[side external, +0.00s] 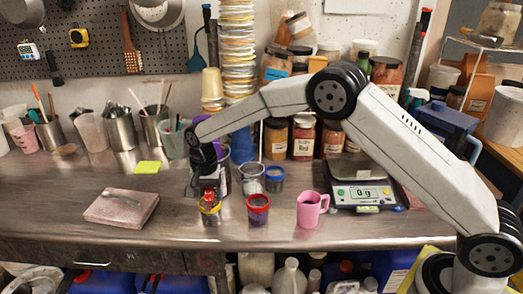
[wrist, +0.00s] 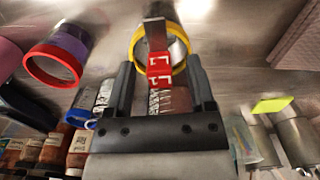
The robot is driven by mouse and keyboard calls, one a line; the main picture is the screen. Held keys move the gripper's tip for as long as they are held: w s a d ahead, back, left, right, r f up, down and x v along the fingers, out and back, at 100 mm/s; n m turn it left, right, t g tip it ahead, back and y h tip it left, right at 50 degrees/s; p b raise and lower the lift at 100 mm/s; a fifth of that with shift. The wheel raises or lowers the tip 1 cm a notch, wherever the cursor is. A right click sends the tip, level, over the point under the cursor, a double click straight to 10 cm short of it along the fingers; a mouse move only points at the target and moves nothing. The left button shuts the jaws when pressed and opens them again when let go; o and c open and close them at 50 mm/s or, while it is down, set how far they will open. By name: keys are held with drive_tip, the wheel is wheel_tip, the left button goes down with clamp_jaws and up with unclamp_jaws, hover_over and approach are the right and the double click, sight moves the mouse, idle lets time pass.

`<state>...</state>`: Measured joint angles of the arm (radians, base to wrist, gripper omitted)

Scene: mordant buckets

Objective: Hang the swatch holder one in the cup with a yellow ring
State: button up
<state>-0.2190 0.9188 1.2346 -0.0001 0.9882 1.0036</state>
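The cup with a yellow ring (side external: 210,215) stands upright near the front of the bench. Its yellow rim (wrist: 136,42) shows in the wrist view. The swatch holder, a red clip with white marks (wrist: 158,66) and a grey strip, reaches across the near part of that ring in the wrist view. In the side view its red part (side external: 209,194) shows at the cup's mouth. I cannot tell whether it rests on the rim. My gripper (wrist: 162,82) is just above and behind the cup, its fingers apart on either side of the holder with gaps showing.
A red-ringed cup (side external: 258,213) stands right of the yellow one. Blue-ringed (side external: 274,181) and white-ringed (side external: 251,182) cups stand behind. A pink mug (side external: 309,211) and scale (side external: 362,192) are further right. A flat box (side external: 121,207) lies left, with clear bench between.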

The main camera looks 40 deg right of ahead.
idle(0.3)
drive_tip(key=shift+r, duration=3.9)
drive_tip(key=shift+s+d, duration=0.35)
drive_tip(key=s+d+f+n+t, duration=0.1)
drive_tip(key=s+d+n, duration=0.3)
drive_tip(key=s, duration=0.9)
drive_tip(key=s+d+f+n+t, duration=0.1)
drive_tip(key=s+d+n, duration=0.4)
drive_tip(key=s, duration=0.9)
drive_tip(key=d+f, duration=0.1)
drive_tip(key=d, duration=0.1)
drive_tip(key=shift+d+f+t, duration=0.15)
drive_tip(key=shift+d+t, duration=0.15)
drive_tip(key=shift+d, duration=0.05)
